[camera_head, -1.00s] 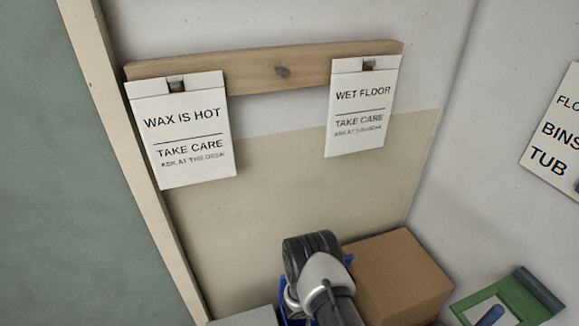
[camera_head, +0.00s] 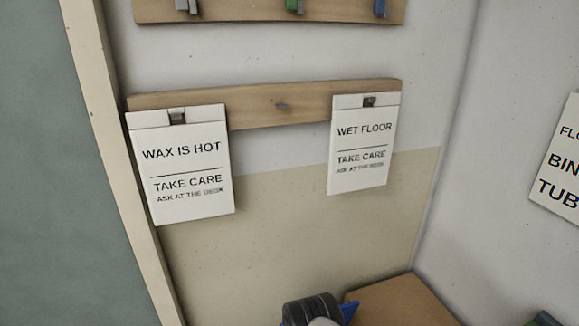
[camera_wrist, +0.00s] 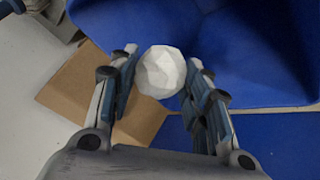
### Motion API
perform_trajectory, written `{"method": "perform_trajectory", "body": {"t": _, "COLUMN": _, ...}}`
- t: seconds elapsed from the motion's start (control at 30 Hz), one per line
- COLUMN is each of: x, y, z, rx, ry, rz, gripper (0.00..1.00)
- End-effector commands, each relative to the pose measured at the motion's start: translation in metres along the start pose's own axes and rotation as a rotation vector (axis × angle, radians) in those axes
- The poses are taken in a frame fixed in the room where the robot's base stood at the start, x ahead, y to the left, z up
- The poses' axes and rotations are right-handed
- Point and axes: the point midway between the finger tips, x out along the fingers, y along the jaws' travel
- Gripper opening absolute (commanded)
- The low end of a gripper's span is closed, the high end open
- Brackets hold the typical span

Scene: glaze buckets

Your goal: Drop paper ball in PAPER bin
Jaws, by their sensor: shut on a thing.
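A white faceted paper ball (camera_wrist: 161,72) is held between the two fingertips of my gripper (camera_wrist: 160,82) in the wrist view. The fingers are shut on it from both sides. Behind the ball is a large blue surface (camera_wrist: 245,40) that looks like a bin; its label does not show, so I cannot tell which bin it is. In the head view only part of my arm shows at the bottom edge, with a bit of blue beside it, and the ball is hidden.
A cardboard box (camera_head: 405,302) stands in the corner; brown cardboard (camera_wrist: 75,90) also shows in the wrist view. Two signs hang on a wooden rail: WAX IS HOT (camera_head: 182,165) and WET FLOOR (camera_head: 362,145).

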Motion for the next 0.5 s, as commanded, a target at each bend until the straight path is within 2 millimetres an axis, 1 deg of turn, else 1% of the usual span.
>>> {"method": "perform_trajectory", "body": {"t": 0.03, "x": -0.0003, "y": 0.0000, "z": -0.0002, "rx": 0.000, "ry": 0.000, "rz": 0.000, "gripper": 0.46}}
{"method": "perform_trajectory", "body": {"t": 0.37, "x": -0.0002, "y": 0.0000, "z": -0.0002, "rx": 0.000, "ry": 0.000, "rz": 0.000, "gripper": 0.68}}
{"method": "perform_trajectory", "body": {"t": 0.5, "x": -0.0002, "y": 0.0000, "z": -0.0002, "rx": 0.000, "ry": 0.000, "rz": 0.000, "gripper": 0.68}}
